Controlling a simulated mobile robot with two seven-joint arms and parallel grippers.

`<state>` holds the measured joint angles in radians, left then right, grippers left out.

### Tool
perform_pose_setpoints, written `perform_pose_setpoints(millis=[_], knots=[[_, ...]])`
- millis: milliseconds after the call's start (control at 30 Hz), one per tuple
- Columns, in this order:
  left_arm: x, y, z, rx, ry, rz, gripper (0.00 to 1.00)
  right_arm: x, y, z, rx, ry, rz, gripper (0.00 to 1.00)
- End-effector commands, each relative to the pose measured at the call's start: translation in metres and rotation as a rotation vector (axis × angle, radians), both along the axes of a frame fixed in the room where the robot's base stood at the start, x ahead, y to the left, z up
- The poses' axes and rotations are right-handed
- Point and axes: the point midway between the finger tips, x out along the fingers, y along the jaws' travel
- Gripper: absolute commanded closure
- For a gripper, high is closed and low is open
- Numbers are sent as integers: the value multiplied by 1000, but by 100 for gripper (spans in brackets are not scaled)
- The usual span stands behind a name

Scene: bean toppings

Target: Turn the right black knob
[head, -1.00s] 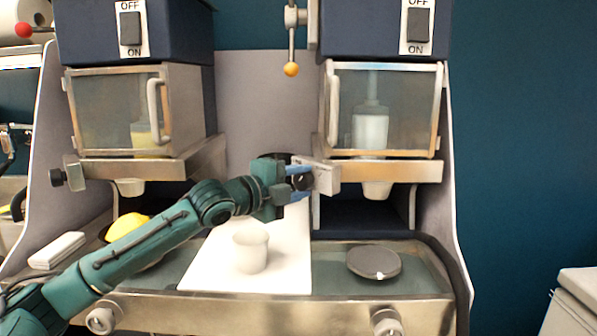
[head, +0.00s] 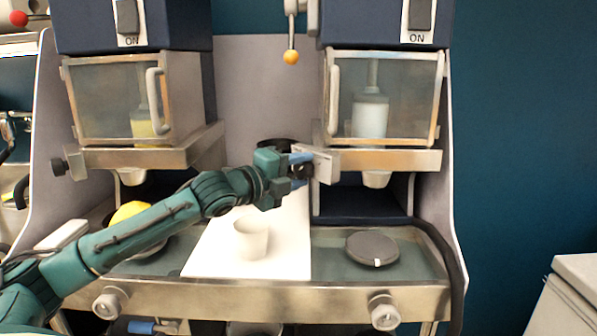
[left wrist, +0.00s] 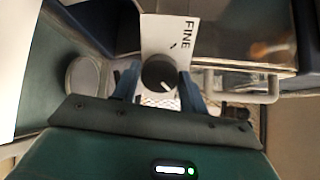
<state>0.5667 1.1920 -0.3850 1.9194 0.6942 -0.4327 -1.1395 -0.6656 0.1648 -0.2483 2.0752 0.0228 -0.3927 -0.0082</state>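The right black knob (head: 304,171) sticks out from the left end of the right machine's metal ledge. My left gripper (head: 300,171) is at it, one blue finger above and one below in the head view. In the left wrist view the round knob (left wrist: 159,74), with a white mark at its lower right, sits between the two fingers (left wrist: 159,88), in front of a white plate marked FINE. The fingers lie very close to its sides; whether they press on it I cannot tell. My right gripper is in neither view.
A left black knob (head: 58,167) sits on the left machine. A white cup (head: 251,240) stands on a white board (head: 220,262) below my arm. A dark disc (head: 373,249) lies on the right tray, and a yellow object (head: 130,212) lies at left.

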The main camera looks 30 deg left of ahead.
Motion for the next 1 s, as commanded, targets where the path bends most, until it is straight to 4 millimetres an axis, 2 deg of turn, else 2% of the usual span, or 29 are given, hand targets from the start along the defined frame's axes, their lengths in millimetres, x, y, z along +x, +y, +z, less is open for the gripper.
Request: perform_pose_setpoints(millis=[33, 200, 500, 733, 800, 1000], knots=[[0, 0, 0, 0, 0, 0, 53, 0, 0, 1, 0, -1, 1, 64], [0, 0, 0, -2, 1, 0, 41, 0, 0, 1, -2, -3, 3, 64], [-3, 2, -2, -2, 3, 2, 41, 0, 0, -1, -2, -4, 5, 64], [-29, 7, -5, 6, 7, 0, 41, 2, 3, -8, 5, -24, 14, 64], [-37, 13, -6, 3, 4, 8, 41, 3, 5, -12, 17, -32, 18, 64], [-55, 13, -5, 8, 0, -2, 41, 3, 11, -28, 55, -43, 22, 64]])
